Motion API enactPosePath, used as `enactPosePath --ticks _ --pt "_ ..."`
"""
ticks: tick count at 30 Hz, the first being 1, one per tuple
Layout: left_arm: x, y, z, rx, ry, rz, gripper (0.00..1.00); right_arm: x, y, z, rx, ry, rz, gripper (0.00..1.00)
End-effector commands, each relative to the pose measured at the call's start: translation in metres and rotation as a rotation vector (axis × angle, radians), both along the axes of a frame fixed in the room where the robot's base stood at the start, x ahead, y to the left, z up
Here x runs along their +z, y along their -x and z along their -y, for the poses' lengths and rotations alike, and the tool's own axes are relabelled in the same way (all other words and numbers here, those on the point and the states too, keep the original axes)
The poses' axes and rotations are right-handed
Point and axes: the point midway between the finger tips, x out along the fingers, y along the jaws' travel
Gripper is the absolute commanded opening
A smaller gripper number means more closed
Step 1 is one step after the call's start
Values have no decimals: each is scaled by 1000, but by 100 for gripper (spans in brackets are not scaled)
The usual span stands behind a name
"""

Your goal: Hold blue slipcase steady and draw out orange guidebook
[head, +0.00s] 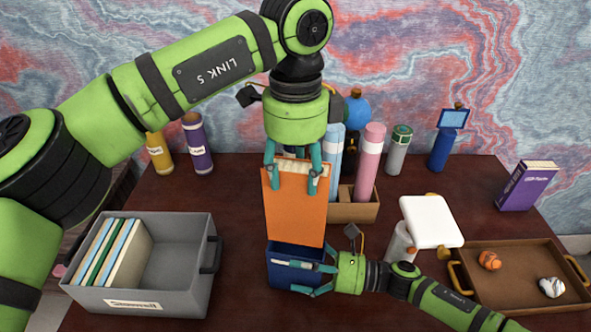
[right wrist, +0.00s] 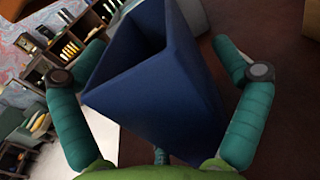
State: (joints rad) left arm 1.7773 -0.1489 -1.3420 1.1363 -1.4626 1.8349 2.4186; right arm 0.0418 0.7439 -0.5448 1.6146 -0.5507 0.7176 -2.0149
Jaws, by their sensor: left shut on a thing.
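The orange guidebook (head: 295,213) is upright in the head view, its top edge between the fingers of my left gripper (head: 297,182), which is shut on it. The blue slipcase (head: 282,252) stands on the desk directly below the book. In the right wrist view the slipcase (right wrist: 165,85) shows a dark, empty-looking mouth, and no orange is visible there. My right gripper (head: 308,278) reaches in from the right, its fingers on either side of the slipcase. In the right wrist view, gaps show between the slipcase and the fingertips of this gripper (right wrist: 160,45), so it looks open.
A grey bin (head: 178,225) with several books stands at left. A brown tray (head: 520,258) with two small objects and a white lamp (head: 432,220) are at right.

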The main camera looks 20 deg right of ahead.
Motion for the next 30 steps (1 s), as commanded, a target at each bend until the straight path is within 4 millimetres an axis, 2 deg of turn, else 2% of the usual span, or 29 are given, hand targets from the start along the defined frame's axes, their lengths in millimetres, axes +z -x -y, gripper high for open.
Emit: enactPosePath --ticks 11,22,30 --pt "0 0 0 0 2 1 0 0 2 5 -1 0 -1 100" --pt "0 0 0 0 2 1 0 -1 27 55 -1 2 -4 100" --pt "1 0 0 0 2 1 0 0 33 68 0 0 0 100"
